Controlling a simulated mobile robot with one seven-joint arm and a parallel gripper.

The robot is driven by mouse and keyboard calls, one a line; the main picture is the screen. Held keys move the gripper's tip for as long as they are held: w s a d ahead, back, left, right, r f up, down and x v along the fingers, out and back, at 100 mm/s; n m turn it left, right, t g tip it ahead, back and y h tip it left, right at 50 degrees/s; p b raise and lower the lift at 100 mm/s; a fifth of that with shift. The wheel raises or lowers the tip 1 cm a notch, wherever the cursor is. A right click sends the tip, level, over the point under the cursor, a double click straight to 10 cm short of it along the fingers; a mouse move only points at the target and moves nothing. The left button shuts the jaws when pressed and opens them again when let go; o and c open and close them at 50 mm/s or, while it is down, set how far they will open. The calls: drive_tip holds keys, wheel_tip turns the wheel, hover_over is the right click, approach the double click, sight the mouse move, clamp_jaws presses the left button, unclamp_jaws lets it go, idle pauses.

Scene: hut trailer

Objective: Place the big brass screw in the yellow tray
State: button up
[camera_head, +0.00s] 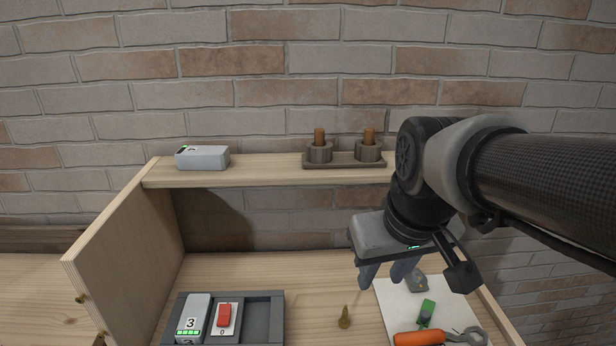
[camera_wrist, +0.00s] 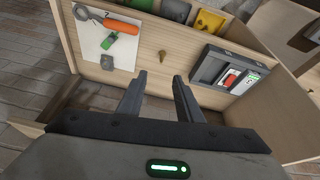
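A brass screw (camera_head: 344,317) stands on the wooden bench surface, right of the dark grey holder. It also shows in the wrist view (camera_wrist: 162,55), beyond my fingertips. My gripper (camera_head: 383,281) is above the bench, to the right of the screw and apart from it. In the wrist view its two fingers (camera_wrist: 159,77) are apart with nothing between them. The yellow tray is not in the head view.
A white sheet (camera_head: 393,300) holds an orange-handled tool (camera_head: 419,337) and a green item (camera_head: 427,312). A dark holder (camera_head: 263,318) carries a grey block and a red switch. A shelf (camera_head: 270,174) crosses behind, with a wooden side panel (camera_head: 125,250) at left.

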sight(346, 308)
drive_tip(key=w+a+f+n+g+b, duration=0.1)
drive_tip(key=w+f+n+g, duration=0.2)
drive_tip(key=w+f, duration=0.75)
drive_tip(key=shift+y, duration=0.3)
drive_tip(key=f, duration=0.3)
drive_tip(key=w+f+b, duration=0.1)
drive_tip(key=f, duration=0.3)
drive_tip(key=w+f, duration=0.1)
drive_tip(key=f, duration=0.3)
drive_tip(key=shift+w+a+f, duration=0.1)
drive_tip(key=shift+w+a, duration=0.15)
drive_tip(key=shift+a, duration=0.1)
drive_tip(key=shift+w+f+b, duration=0.15)
drive_tip(key=shift+w+f, duration=0.05)
drive_tip(key=shift+f, duration=0.75)
drive_tip(key=shift+w+f+b, duration=0.2)
drive_tip(key=shift+w+f, duration=0.05)
drive_tip(key=shift+f, duration=0.65)
drive_tip(key=shift+w+f+b, duration=0.15)
drive_tip(key=shift+w+f, duration=0.05)
drive_tip(key=shift+f, duration=0.75)
clamp_jaws()
